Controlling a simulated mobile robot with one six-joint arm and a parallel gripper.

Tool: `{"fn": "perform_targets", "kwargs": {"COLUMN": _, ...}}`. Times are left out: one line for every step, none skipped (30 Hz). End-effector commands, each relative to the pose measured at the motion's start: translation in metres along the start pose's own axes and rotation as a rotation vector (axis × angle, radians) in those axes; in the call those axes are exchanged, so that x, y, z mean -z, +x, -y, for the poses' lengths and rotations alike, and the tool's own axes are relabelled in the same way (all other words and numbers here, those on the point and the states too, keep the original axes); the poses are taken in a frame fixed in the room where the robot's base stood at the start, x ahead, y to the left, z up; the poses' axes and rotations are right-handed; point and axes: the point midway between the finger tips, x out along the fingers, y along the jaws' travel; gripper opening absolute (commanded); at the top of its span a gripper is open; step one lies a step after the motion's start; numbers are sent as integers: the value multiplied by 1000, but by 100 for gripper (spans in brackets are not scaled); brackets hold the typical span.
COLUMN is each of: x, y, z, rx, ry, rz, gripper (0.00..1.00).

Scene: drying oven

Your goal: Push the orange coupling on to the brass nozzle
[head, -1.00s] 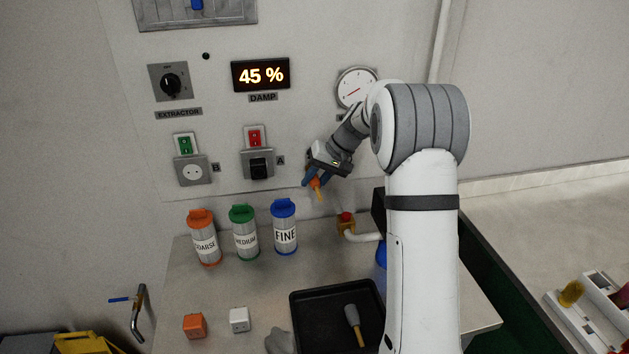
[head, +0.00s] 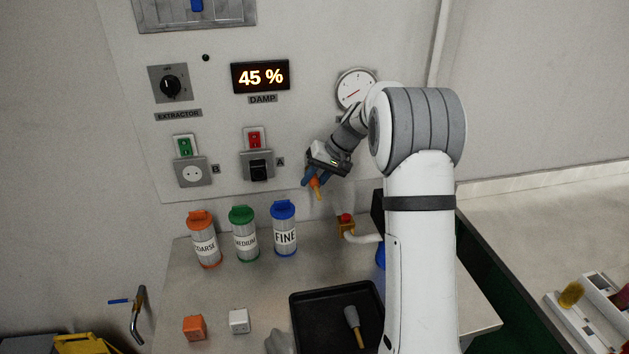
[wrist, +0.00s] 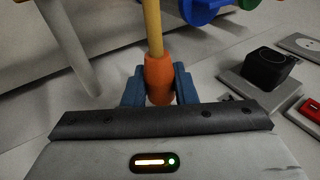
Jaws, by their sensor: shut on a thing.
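The orange coupling (wrist: 159,78) is between the blue fingers of my gripper (wrist: 160,87) in the wrist view, with a yellow tube (wrist: 152,30) running out of its far end. In the head view, my gripper (head: 311,180) is shut on the orange coupling (head: 315,184), above the bench near the wall. The coupling and its tube tilt downwards. A brass fitting (head: 346,229) with a red knob stands below and to the right, apart from the coupling. I cannot make out its nozzle opening.
Orange, green and blue-lidded jars (head: 284,230) stand left of the brass fitting. A black tray (head: 300,312) holding a brush lies in front. A white pipe (head: 366,238) adjoins the fitting. Switches and a socket (head: 193,173) are on the wall.

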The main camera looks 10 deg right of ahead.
Motion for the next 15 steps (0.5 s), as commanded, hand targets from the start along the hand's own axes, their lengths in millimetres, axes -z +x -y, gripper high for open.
{"fn": "perform_targets", "kwargs": {"x": 2, "y": 0, "z": 0, "rx": 0, "ry": 0, "rz": 0, "gripper": 3}}
{"fn": "perform_targets", "kwargs": {"x": 2, "y": 0, "z": 0, "rx": 0, "ry": 0, "rz": 0, "gripper": 3}}
{"fn": "perform_targets", "kwargs": {"x": 3, "y": 0, "z": 0, "rx": 0, "ry": 0, "rz": 1, "gripper": 3}}
{"fn": "perform_targets", "kwargs": {"x": 4, "y": 1, "z": 0, "rx": 0, "ry": 0, "rz": 1, "gripper": 3}}
{"fn": "perform_targets", "kwargs": {"x": 5, "y": 1, "z": 0, "rx": 0, "ry": 0, "rz": 1, "gripper": 3}}
{"fn": "perform_targets", "kwargs": {"x": 6, "y": 1, "z": 0, "rx": 0, "ry": 0, "rz": 1, "gripper": 3}}
{"fn": "perform_targets", "kwargs": {"x": 6, "y": 1, "z": 0, "rx": 0, "ry": 0, "rz": 1, "gripper": 3}}
{"fn": "perform_targets", "kwargs": {"x": 7, "y": 1, "z": 0, "rx": 0, "ry": 0, "rz": 1, "gripper": 3}}
{"fn": "perform_targets", "kwargs": {"x": 8, "y": 1, "z": 0, "rx": 0, "ry": 0, "rz": 0, "gripper": 3}}
{"fn": "perform_targets", "kwargs": {"x": 9, "y": 1, "z": 0, "rx": 0, "ry": -1, "rz": 0, "gripper": 3}}
{"fn": "perform_targets", "kwargs": {"x": 10, "y": 1, "z": 0, "rx": 0, "ry": -1, "rz": 0, "gripper": 3}}
{"fn": "perform_targets", "kwargs": {"x": 11, "y": 1, "z": 0, "rx": 0, "ry": -1, "rz": 0, "gripper": 3}}
{"fn": "perform_targets", "kwargs": {"x": 12, "y": 2, "z": 0, "rx": 0, "ry": -1, "rz": 0, "gripper": 3}}
{"fn": "perform_targets", "kwargs": {"x": 12, "y": 2, "z": 0, "rx": 0, "ry": -1, "rz": 0, "gripper": 3}}
{"fn": "perform_targets", "kwargs": {"x": 13, "y": 2, "z": 0, "rx": 0, "ry": 0, "rz": 1, "gripper": 3}}
